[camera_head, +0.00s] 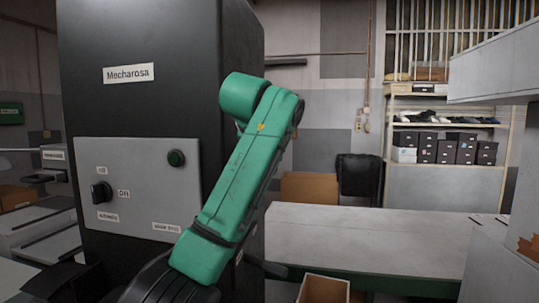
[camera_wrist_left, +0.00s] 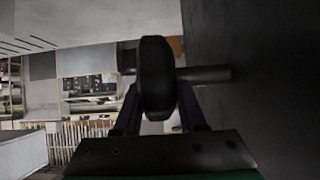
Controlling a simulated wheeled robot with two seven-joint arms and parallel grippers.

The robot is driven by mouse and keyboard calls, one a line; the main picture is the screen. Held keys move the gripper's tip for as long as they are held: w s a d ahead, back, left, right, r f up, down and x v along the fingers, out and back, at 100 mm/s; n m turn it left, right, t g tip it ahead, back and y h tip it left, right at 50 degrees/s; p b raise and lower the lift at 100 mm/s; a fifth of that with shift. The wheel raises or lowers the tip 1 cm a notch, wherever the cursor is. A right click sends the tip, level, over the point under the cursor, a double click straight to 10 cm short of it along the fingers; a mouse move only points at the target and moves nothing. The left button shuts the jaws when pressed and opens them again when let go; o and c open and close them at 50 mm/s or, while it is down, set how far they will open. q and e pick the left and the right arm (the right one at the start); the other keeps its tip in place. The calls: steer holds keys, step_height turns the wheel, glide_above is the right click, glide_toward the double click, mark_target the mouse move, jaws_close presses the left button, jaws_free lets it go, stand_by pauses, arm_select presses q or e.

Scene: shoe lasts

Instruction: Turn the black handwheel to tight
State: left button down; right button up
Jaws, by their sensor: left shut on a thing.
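The black handwheel (camera_wrist_left: 157,78) shows in the left wrist view, seen edge-on. Its dark shaft (camera_wrist_left: 208,74) runs right to the dark machine side. My left gripper (camera_wrist_left: 158,108) is shut on the handwheel, with one finger on each side of it. The finger ends are partly hidden by the wheel. In the head view, my green left arm crosses in front of the black machine (camera_head: 160,60) and I cannot make out the gripper clearly. I see no tight marking. My right gripper is in neither view.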

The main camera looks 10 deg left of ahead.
arm_select(q)
steer(key=shift+r, duration=0.1)
stand_by(0.4)
steer(key=shift+c, duration=2.4)
jaws_free()
steer(key=shift+g, duration=0.3)
steer(key=shift+s+r+b, duration=0.1)
steer(key=shift+s+b, duration=0.25)
steer(key=b+v, duration=0.3)
steer(key=v, duration=1)
steer(key=shift+s+r, duration=0.25)
steer(key=shift+s, duration=0.05)
